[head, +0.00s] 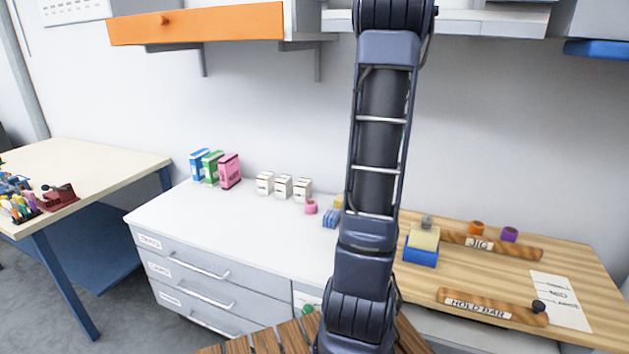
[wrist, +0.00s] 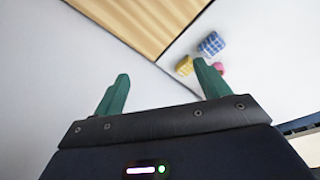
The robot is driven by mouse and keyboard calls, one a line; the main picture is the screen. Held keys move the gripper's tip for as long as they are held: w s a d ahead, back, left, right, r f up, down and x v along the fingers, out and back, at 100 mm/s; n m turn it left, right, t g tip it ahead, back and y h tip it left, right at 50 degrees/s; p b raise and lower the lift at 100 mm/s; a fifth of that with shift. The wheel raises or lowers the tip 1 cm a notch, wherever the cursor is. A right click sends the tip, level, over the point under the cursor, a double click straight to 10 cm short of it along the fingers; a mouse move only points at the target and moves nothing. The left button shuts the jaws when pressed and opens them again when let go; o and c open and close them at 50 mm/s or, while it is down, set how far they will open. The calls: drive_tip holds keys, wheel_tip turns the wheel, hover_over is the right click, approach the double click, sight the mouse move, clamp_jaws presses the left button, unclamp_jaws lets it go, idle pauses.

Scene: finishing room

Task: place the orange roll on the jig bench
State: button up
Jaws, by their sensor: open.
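The orange roll (head: 477,227) sits on the wooden-topped jig bench (head: 575,262), at the back by the wooden bar (head: 492,246) marked JIG. A purple roll (head: 510,234) is just to its right. My gripper (wrist: 163,85) shows only in the wrist view, with its two green fingers apart and nothing between them. The wrist view shows part of a wooden surface (wrist: 150,20) beyond the fingers, but no orange roll. In the head view my arm rises out of the picture, so my gripper is not seen there.
A blue block with a yellow top (head: 422,245), a bar marked HOLD BAR (head: 490,306) and a paper sheet (head: 560,299) are on the bench. The white counter (head: 240,222) holds boxes and a pink roll (head: 311,207). A shelf with an orange front (head: 200,23) hangs above.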

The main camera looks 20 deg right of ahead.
drive_tip(key=s+a+r+t, duration=0.1)
drive_tip(key=s+a+r, duration=0.1)
drive_tip(key=a, duration=0.6)
drive_tip(key=s+a+r, duration=0.2)
drive_tip(key=s+a, duration=0.1)
drive_tip(key=a, duration=0.5)
drive_tip(key=s+a+r+t, duration=0.1)
drive_tip(key=s+a+r, duration=0.1)
drive_tip(key=a, duration=0.6)
drive_tip(key=s+a+f+m+t+y, duration=0.1)
drive_tip(key=s+a+f, duration=0.2)
drive_tip(key=s+a, duration=1.1)
drive_tip(key=shift+s+f, duration=0.2)
